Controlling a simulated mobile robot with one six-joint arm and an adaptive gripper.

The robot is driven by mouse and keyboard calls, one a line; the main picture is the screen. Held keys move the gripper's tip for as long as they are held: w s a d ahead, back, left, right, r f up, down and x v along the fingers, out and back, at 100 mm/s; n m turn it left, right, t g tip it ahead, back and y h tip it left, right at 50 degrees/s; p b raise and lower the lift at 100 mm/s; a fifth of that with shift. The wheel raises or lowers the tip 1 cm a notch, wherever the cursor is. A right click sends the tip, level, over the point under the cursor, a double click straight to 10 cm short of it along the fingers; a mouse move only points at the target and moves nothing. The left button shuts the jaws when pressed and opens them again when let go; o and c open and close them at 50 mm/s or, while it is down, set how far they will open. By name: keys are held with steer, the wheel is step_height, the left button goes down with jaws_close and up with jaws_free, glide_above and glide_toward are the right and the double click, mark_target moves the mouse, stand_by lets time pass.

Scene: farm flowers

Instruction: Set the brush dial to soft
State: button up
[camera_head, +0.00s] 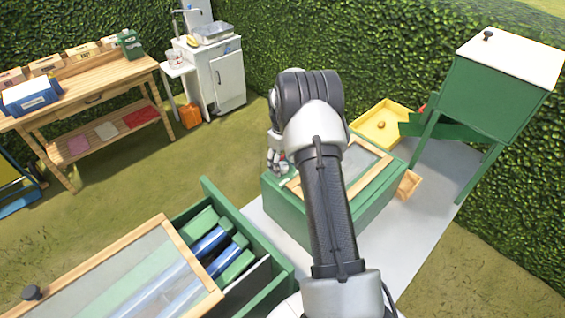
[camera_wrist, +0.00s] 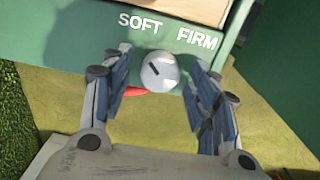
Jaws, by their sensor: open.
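The brush dial (camera_wrist: 160,71) is a round pale knob on a green panel (camera_wrist: 85,38), below the white words SOFT and FIRM. A short dark mark on its face lies left of centre and slants up-left, toward the SOFT side. My gripper (camera_wrist: 158,62) is open, with one finger on each side of the dial. I cannot tell whether either finger touches it. In the head view my gripper (camera_head: 277,158) is at the left end of the green box (camera_head: 290,212) with a framed clear lid; the dial is not clear there.
A red piece (camera_wrist: 134,91) shows behind the dial. In the head view a yellow tray (camera_head: 372,140) and a green hopper on legs (camera_head: 495,95) stand beyond the box. An open green bin (camera_head: 262,222) is in front. Grass to the left is clear.

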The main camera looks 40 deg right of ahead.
mark_target(282, 165)
step_height(282, 165, up, 12)
stand_by(0.6)
